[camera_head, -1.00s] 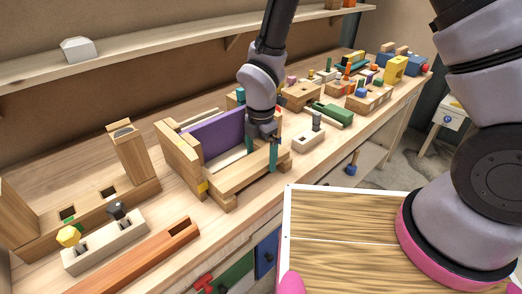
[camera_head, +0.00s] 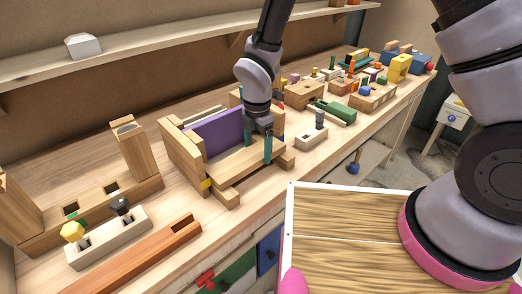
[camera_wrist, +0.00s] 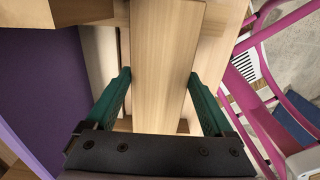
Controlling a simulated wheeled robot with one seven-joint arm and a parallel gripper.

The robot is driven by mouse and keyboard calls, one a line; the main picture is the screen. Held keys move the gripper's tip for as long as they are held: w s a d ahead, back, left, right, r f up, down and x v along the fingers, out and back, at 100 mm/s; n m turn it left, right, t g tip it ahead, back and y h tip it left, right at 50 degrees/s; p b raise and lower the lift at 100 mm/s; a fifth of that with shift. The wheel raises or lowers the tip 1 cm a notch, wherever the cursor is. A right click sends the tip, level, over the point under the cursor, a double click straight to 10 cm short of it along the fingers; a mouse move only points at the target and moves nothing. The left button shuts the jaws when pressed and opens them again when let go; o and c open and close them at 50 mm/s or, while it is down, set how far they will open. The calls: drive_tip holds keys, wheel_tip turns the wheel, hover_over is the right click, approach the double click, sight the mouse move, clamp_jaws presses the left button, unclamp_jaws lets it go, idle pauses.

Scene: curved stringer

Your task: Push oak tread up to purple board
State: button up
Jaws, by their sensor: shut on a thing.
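The oak tread (camera_head: 238,166) is a pale flat board lying in the wooden stair frame (camera_head: 184,158). The purple board (camera_head: 215,133) stands upright behind it. My gripper (camera_head: 258,145) reaches down from above and is shut across the tread's width near its right end. In the wrist view, one teal finger of my gripper (camera_wrist: 159,75) is on each side of the tread (camera_wrist: 163,60). The purple board (camera_wrist: 40,85) is to the left there, with a pale strip and a gap between it and the tread.
A grey-white block with a yellow knob (camera_head: 108,238) and a long reddish-brown bar (camera_head: 150,258) lie at the front left. A pale block (camera_head: 311,138) and a green piece (camera_head: 337,111) are to the right. A shelf (camera_head: 150,52) runs above the bench.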

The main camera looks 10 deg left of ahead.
drive_tip(key=shift+w+a, duration=1.65)
drive_tip(key=shift+a, duration=0.25)
drive_tip(key=o, duration=1.5)
drive_tip(key=shift+r, duration=0.1)
